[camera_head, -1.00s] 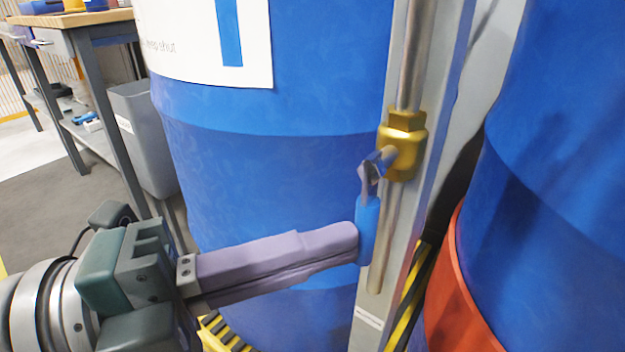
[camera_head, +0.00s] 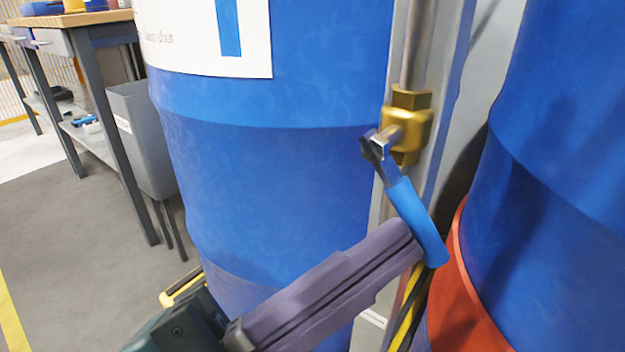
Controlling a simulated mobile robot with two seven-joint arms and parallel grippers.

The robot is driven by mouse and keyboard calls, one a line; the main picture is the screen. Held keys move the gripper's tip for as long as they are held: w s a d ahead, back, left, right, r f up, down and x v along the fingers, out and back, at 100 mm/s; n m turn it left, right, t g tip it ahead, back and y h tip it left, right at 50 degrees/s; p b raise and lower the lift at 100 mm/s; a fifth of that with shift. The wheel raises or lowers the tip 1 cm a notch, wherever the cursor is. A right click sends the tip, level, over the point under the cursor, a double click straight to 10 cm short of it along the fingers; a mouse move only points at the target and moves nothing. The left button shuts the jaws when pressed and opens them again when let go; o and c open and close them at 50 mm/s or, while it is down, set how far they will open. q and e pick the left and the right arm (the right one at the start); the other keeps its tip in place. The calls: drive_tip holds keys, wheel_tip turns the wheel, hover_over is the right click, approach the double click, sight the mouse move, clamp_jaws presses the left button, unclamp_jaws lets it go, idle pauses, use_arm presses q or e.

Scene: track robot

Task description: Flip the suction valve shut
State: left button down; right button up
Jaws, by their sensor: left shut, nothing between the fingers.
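The suction valve has a brass body (camera_head: 408,130) on a vertical metal pipe (camera_head: 414,50), right of centre. Its lever has a blue sleeve (camera_head: 416,215) and slants down to the right from the valve stem, off the line of the pipe. My left gripper (camera_head: 405,238) is shut and empty. Its purple-grey fingers come in from the lower left and their tips are against, or very close to, the lower left side of the blue sleeve. My right gripper is not in view.
A large blue drum (camera_head: 270,190) with a white label (camera_head: 205,45) stands behind the gripper. Another blue drum (camera_head: 560,170) and a red-orange rim (camera_head: 468,310) are close on the right. A workbench (camera_head: 85,30) and grey bin (camera_head: 143,140) stand at left, with open floor below.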

use_arm(q)
drive_tip(key=s+a+f+n+t+y, duration=0.3)
drive_tip(key=s+n+t, duration=0.4)
drive_tip(key=n, duration=0.3)
drive_tip(key=shift+s+a+f+n, duration=0.25)
drive_tip(key=shift+a+n, duration=0.1)
drive_tip(key=shift+n, duration=0.05)
idle(0.3)
idle(0.4)
